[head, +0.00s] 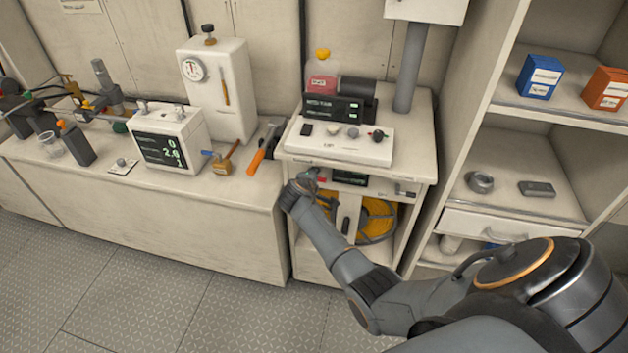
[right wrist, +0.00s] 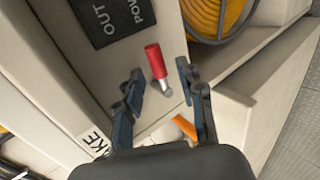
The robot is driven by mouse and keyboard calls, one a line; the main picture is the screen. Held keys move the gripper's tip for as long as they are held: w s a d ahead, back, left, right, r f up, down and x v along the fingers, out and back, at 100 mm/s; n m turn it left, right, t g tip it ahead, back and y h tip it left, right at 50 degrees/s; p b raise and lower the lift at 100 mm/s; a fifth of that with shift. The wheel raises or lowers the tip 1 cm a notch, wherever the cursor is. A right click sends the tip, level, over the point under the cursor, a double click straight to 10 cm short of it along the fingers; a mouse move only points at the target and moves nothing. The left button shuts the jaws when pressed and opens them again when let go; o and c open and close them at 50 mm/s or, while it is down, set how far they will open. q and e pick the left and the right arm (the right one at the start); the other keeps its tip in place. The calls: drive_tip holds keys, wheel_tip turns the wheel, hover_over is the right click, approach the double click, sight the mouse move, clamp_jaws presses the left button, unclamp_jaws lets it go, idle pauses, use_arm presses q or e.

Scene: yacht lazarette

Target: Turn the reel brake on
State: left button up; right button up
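The reel brake is a short lever with a red grip (right wrist: 154,60) and a metal stem, on a pale panel in the right wrist view. A partly hidden label ending in "KE" (right wrist: 96,141) sits nearby. My right gripper (right wrist: 160,76) is open, with a dark finger on either side of the lever; I see a gap on both sides and cannot make out contact. In the head view my right gripper (head: 304,181) is at the front left of the cabinet (head: 300,158), beside a small red part. My left gripper is not in view.
A dark "OUT" panel (right wrist: 112,15) and a yellow hose reel (right wrist: 215,18) lie close to the lever. In the head view the reel (head: 378,218) sits in the cabinet's lower opening. An orange-handled tool (head: 263,149) lies on the bench left of the cabinet.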

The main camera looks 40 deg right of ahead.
drive_tip(key=v, duration=1.2)
idle(0.4)
drive_tip(key=s+a+f+g+y+b, duration=0.1)
drive_tip(key=s+a+f+y, duration=0.2)
drive_tip(key=f, duration=0.7)
drive_tip(key=s+a+f, duration=0.3)
drive_tip(key=s+f, duration=0.3)
drive_tip(key=f, duration=0.4)
drive_tip(key=s+a+f+g+y+b, duration=0.15)
drive_tip(key=s+f, duration=0.25)
drive_tip(key=f, duration=0.6)
drive_tip(key=s+a+f+m+g+y, duration=0.1)
drive_tip(key=s+f, duration=0.5)
drive_tip(key=s, duration=0.6)
drive_tip(key=s+a+f+m+g+y+b, duration=0.1)
drive_tip(key=s+a+f+m, duration=0.1)
drive_tip(key=s+f, duration=0.5)
drive_tip(key=s+a+f+m+g+y+b, duration=0.1)
drive_tip(key=s+f, duration=0.5)
drive_tip(key=s, duration=1.1)
drive_tip(key=shift+s+a+f+m+g+y, duration=0.3)
drive_tip(key=shift+m+y, duration=0.25)
drive_tip(key=shift+m, duration=0.35)
drive_tip(key=shift+w+r, duration=0.1)
